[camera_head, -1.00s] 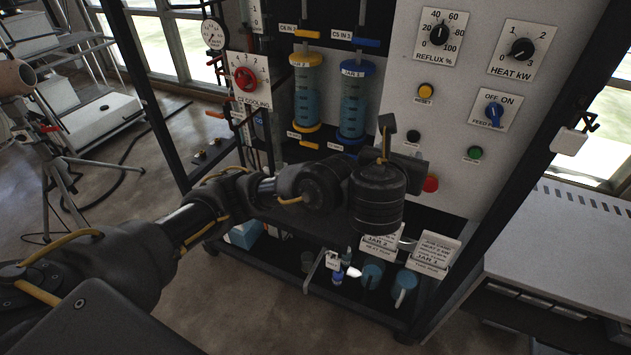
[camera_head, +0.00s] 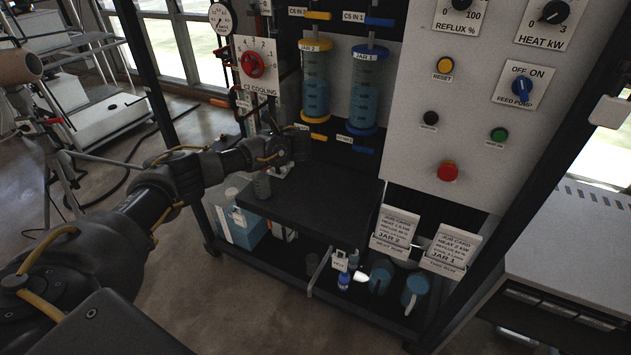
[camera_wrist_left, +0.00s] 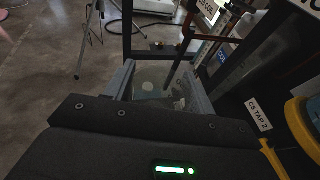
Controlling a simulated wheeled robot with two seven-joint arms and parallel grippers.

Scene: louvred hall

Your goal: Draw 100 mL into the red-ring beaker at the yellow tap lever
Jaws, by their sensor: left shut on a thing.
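My left gripper (camera_head: 284,168) is in front of the rack, below and left of the yellow-capped jar 2 (camera_head: 315,88). In the left wrist view, its fingers (camera_wrist_left: 160,88) are shut on a clear, see-through vessel, which I take as the beaker (camera_wrist_left: 152,86). Its red ring and any liquid in it cannot be made out. The yellow tap lever (camera_head: 318,137) is under jar 2, right of the gripper and apart from it. In the left wrist view, a yellow lever (camera_wrist_left: 270,155) is beside the "C8 TAP 2" label (camera_wrist_left: 259,115). My right gripper is not in view.
Blue-capped jar 1 (camera_head: 370,90) has a blue lever (camera_head: 368,151) below it. A dark shelf (camera_head: 325,203) lies under the taps with bare room. Job cards (camera_head: 396,230) and blue vessels (camera_head: 414,293) are lower down. A red cooling knob (camera_head: 252,64) is at left.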

